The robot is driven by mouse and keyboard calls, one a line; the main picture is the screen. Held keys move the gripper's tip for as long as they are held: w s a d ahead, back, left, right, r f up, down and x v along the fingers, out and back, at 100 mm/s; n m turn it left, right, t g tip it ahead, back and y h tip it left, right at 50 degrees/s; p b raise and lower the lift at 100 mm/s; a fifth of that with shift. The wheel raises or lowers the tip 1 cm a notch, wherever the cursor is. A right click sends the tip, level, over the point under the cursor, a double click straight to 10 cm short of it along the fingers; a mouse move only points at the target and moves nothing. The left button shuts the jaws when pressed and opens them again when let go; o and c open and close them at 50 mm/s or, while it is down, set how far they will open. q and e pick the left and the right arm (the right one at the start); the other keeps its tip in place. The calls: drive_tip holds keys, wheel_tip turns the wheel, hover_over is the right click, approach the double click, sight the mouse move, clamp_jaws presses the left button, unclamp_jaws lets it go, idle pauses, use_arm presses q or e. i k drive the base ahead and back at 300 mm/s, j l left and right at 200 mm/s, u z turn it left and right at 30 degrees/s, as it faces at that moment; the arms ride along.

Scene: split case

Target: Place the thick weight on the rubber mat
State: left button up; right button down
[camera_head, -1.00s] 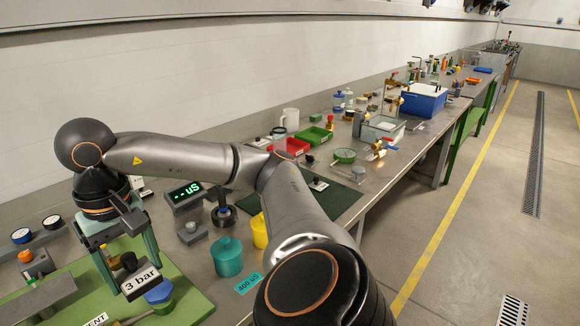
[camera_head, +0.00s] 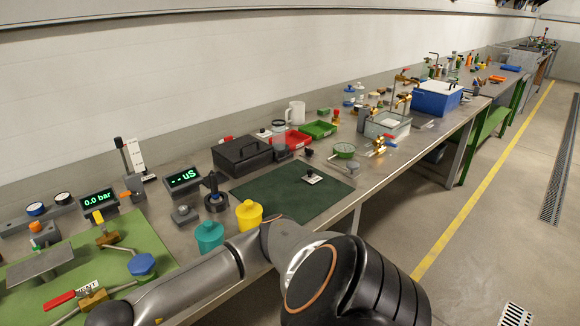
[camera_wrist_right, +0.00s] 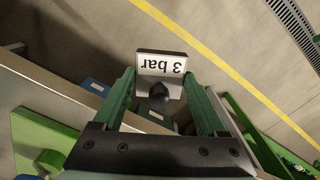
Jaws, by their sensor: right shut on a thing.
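My right gripper (camera_wrist_right: 158,88) shows only in the right wrist view. Its green fingers are shut on the dark knob of a weight (camera_wrist_right: 161,62) with a white "3 bar" label. The label reads upside down there, with floor behind it. How thick this weight is cannot be told. The dark green rubber mat (camera_head: 265,190) lies on the bench in the head view. A small piece with a black knob and white label (camera_head: 312,178) stands on it. My right arm crosses the bottom of the head view, its gripper out of frame. My left gripper is not seen.
A black case (camera_head: 242,155) stands behind the mat. Red (camera_head: 291,140) and green (camera_head: 319,130) bins are behind. Much of the mat is bare. A green board (camera_head: 150,245) with fittings lies left.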

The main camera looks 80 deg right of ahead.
sight(277, 198)
drive_tip(key=k+l, duration=0.1)
drive_tip(key=l, duration=0.3)
drive_tip(key=k+l, duration=0.15)
drive_tip(key=l, duration=0.2)
drive_tip(key=k+l, duration=0.1)
drive_tip(key=l, duration=0.3)
drive_tip(key=k+l, duration=0.15)
drive_tip(key=l, duration=0.2)
drive_tip(key=k+l, duration=0.1)
drive_tip(key=l, duration=0.3)
